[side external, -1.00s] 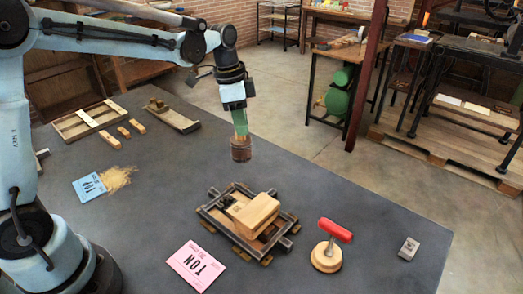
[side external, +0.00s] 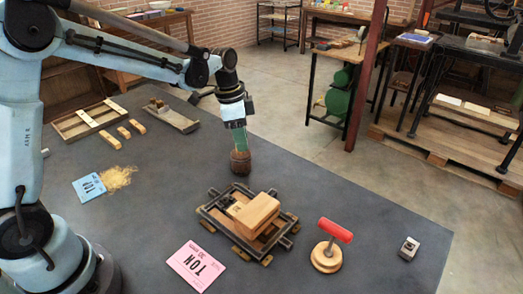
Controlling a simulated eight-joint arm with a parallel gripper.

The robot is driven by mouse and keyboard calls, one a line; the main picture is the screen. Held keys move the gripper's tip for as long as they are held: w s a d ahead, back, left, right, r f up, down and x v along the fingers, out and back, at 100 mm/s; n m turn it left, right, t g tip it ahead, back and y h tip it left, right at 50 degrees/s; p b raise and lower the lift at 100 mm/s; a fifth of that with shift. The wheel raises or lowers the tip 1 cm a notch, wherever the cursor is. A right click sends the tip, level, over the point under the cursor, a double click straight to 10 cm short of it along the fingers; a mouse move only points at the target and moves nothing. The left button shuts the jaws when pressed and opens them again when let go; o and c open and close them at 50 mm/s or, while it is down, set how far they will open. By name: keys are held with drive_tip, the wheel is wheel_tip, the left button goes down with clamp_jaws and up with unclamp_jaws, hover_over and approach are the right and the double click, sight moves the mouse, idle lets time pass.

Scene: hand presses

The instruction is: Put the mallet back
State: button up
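The gripper appears shut on the mallet's handle, which is mostly hidden between the fingers. The mallet is upright with its head down, behind the wooden frame on the dark table. I cannot tell whether the head touches the table.
A dark frame (side external: 222,230) holding wooden blocks (side external: 255,212) lies just in front of the mallet. The table's (side external: 340,200) right side is mostly clear.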

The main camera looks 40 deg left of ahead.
sight(235, 153)
drive_tip(key=shift+o, duration=1.1)
drive_tip(key=shift+r, duration=0.1)
wheel_tip(235, 153, up, 12)
drive_tip(key=s+a, duration=0.1)
drive_tip(key=s+d+f+n+t, duration=0.1)
drive_tip(key=s+f+n+t, duration=0.2)
drive_tip(key=s, duration=0.4)
drive_tip(key=s+d+f+n+t+y, duration=0.1)
drive_tip(key=s+f+n+t, duration=0.2)
drive_tip(key=s+n, duration=0.3)
drive_tip(key=shift+s+f, duration=0.15)
drive_tip(key=shift+s, duration=0.85)
